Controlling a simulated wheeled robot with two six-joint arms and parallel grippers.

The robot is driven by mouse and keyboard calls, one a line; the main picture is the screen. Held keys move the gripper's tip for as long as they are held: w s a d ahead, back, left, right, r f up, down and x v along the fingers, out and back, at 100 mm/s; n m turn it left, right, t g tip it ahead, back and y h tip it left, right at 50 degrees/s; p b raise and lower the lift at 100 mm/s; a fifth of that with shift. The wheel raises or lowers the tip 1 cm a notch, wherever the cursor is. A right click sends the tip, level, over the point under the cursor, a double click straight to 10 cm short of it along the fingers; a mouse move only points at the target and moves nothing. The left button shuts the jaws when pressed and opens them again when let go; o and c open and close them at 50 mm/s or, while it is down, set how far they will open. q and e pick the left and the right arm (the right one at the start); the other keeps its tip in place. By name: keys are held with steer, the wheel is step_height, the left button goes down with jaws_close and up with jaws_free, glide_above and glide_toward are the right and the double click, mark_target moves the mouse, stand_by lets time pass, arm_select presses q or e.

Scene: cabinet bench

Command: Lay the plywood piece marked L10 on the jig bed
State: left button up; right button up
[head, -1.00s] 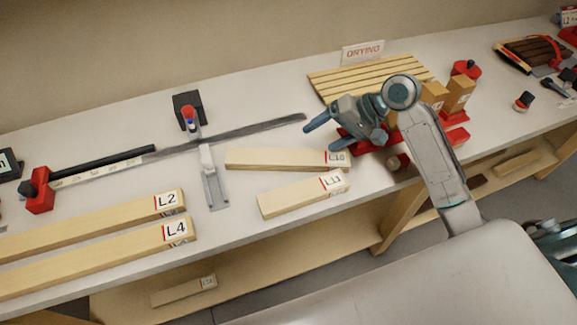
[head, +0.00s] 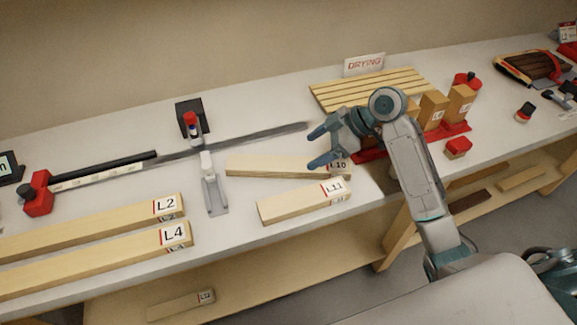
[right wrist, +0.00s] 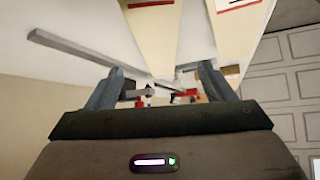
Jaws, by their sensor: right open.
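The plywood piece marked L10 (head: 265,165) lies flat on the bench, its labelled right end partly behind my lower finger. My right gripper (head: 319,148) is open and empty, its fingers pointing left above that end. In the right wrist view the open fingers (right wrist: 161,76) have nothing between them, and two pale boards show at the top with unreadable labels. I cannot tell for sure which part is the jig bed. My left gripper is out of view.
Piece L11 (head: 300,203) lies just in front of L10. Boards L2 (head: 90,228) and L4 (head: 90,262) lie at the left. Behind my arm are a slatted drying rack (head: 365,90) and upright wooden blocks (head: 433,108) on red bases. A lower shelf (head: 260,262) runs below.

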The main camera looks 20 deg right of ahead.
mark_target(288, 163)
steer(key=x, duration=0.2)
steer(key=shift+a+f, duration=0.25)
steer(key=shift+a, duration=0.1)
steer(key=shift+w+a+f+p, duration=0.25)
steer(key=shift+a+f+p, duration=0.1)
steer(key=shift+p, duration=0.2)
steer(key=p+x, duration=0.1)
steer(key=x, duration=0.2)
steer(key=shift+w+a+f, duration=0.1)
steer(key=shift+a+f, duration=0.05)
steer(key=shift+a, duration=0.05)
steer(key=shift+w+a+f, duration=0.1)
steer(key=shift+a+f, duration=0.1)
steer(key=shift+f, duration=0.1)
steer(key=shift+d, duration=0.1)
steer(key=shift+c, duration=0.3)
steer(key=c, duration=1.1)
steer(key=shift+c, duration=1)
steer(key=shift+r, duration=0.1)
